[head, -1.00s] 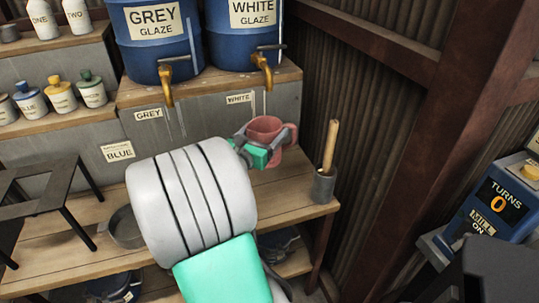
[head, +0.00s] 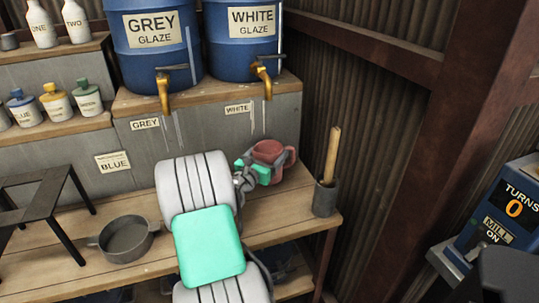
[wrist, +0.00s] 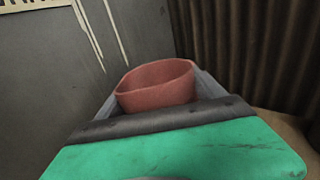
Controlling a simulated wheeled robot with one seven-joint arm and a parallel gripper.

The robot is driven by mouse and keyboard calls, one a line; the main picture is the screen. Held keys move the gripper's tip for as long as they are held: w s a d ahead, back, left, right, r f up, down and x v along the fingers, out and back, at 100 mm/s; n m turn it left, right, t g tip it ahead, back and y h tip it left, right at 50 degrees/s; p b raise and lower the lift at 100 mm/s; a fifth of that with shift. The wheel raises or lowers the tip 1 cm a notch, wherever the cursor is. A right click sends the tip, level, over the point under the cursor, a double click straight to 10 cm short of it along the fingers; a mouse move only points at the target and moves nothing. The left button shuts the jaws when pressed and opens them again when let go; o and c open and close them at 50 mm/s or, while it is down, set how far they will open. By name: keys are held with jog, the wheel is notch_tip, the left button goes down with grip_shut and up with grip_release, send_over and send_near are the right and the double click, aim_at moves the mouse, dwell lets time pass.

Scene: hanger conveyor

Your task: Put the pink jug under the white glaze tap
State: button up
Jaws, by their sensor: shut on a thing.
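The pink jug (head: 270,150) is upright in my gripper (head: 262,168), which is shut on its body. Its handle points right in the head view. The jug is below the white glaze tap (head: 264,83), roughly in line with it, near the worktop. Whether its base touches the worktop is hidden. In the wrist view the jug's open rim (wrist: 155,85) shows between the fingers, and I see no contents. The white glaze barrel (head: 242,40) stands on the shelf above, with the tap at its front.
The grey glaze barrel (head: 155,45) and its tap (head: 163,90) are to the left. A grey pot with a wooden tool (head: 325,198) stands right of the jug. A grey pan (head: 126,240) and a black stand (head: 40,200) are on the worktop (head: 180,262) at left.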

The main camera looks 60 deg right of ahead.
jog(key=shift+f, duration=0.15)
jog(key=o, duration=1.6)
jog(key=shift+r, duration=0.25)
jog(key=a, duration=1.2)
jog(key=shift+p, duration=0.4)
jog(key=shift+w+f, duration=0.1)
